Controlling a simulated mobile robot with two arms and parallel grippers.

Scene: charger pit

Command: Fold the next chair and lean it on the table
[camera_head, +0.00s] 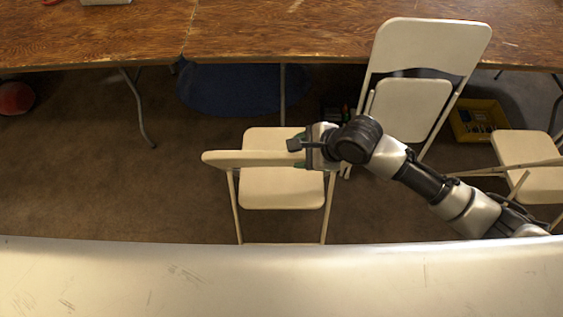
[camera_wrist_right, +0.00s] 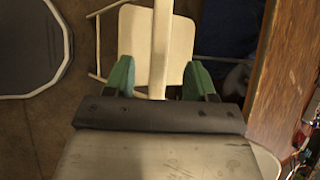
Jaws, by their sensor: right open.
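An unfolded cream folding chair (camera_head: 281,190) stands on the floor at the middle of the head view, its backrest (camera_head: 245,158) toward me. My right gripper (camera_head: 308,152) is at the right end of that backrest. In the right wrist view its green fingers (camera_wrist_right: 159,80) are apart, one on each side of the backrest (camera_wrist_right: 161,35), with the seat (camera_wrist_right: 183,50) beyond. Whether they touch it I cannot tell. Another cream chair (camera_head: 425,45) looks folded and leans on the wooden table (camera_head: 290,32). My left gripper is not in view.
A third chair (camera_head: 525,150), unfolded, stands at the right edge. A yellow crate (camera_head: 487,133) sits on the floor under the table. A table leg (camera_head: 135,105) and a blue round thing (camera_head: 230,90) are farther left. The floor at left is clear.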

